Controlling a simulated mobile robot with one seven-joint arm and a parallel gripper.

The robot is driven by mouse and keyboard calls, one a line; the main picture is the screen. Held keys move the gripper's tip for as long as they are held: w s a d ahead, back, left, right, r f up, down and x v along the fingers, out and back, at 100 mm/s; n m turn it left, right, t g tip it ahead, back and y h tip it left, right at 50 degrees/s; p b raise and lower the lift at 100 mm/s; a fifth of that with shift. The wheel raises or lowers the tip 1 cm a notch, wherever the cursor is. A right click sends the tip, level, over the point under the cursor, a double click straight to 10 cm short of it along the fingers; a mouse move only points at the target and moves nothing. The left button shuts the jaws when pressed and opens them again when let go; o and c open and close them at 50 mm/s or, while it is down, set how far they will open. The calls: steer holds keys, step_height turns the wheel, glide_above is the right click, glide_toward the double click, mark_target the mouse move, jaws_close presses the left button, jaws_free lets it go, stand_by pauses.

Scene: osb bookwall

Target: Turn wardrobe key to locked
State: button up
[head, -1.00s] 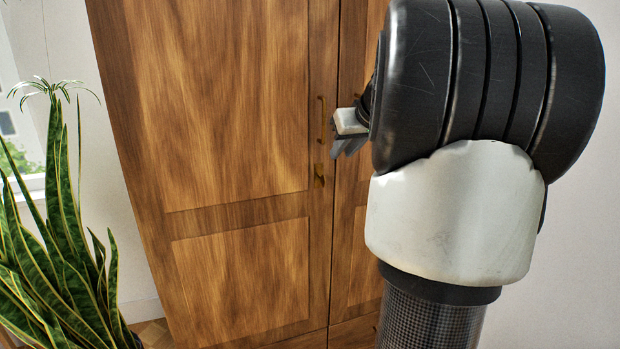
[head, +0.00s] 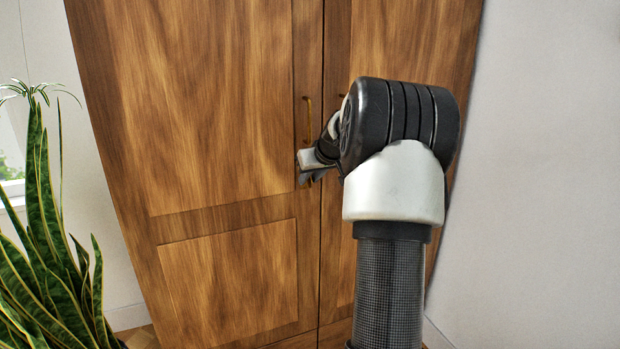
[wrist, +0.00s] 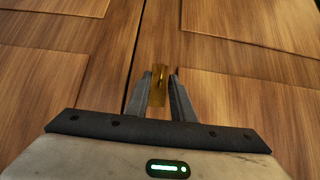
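The wooden wardrobe (head: 220,110) stands ahead with both doors shut. A small brass key plate (wrist: 158,84) lies on the left door near the seam, with the key (wrist: 160,74) seen as a narrow upright shape on it. My gripper (wrist: 160,76) has its two fingers apart, one on each side of the plate in the wrist view. I cannot tell whether the fingers touch the key. In the head view my gripper (head: 307,172) covers most of the lock area, just below the left door's handle (head: 308,118).
A tall snake plant (head: 50,240) stands at the left, in front of the wardrobe. A bare white wall (head: 550,170) is at the right. The doors' lower panels are clear.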

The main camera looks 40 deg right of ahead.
jaws_close()
steer(key=shift+f, duration=0.1)
stand_by(0.3)
steer(key=shift+d+f+m+y+b, duration=0.1)
steer(key=shift+d+m+y+b, duration=0.3)
steer(key=shift+y, duration=0.4)
steer(key=m+t+y, duration=0.1)
steer(key=y, duration=0.1)
steer(key=m+t+y, duration=0.1)
steer(key=shift+s+d+f+y+b, duration=0.1)
steer(key=shift+d+y+b, duration=0.1)
steer(key=shift+y+b, duration=0.2)
steer(key=m+t+y, duration=0.2)
steer(key=m+y, duration=0.1)
steer(key=shift+d+f+y, duration=0.2)
steer(key=shift+f+y, duration=0.1)
steer(key=shift+f, duration=0.05)
steer(key=shift+f+m+t+y+b, duration=0.25)
steer(key=shift+m+t+y+b, duration=0.3)
steer(key=shift+m+t+y, duration=0.85)
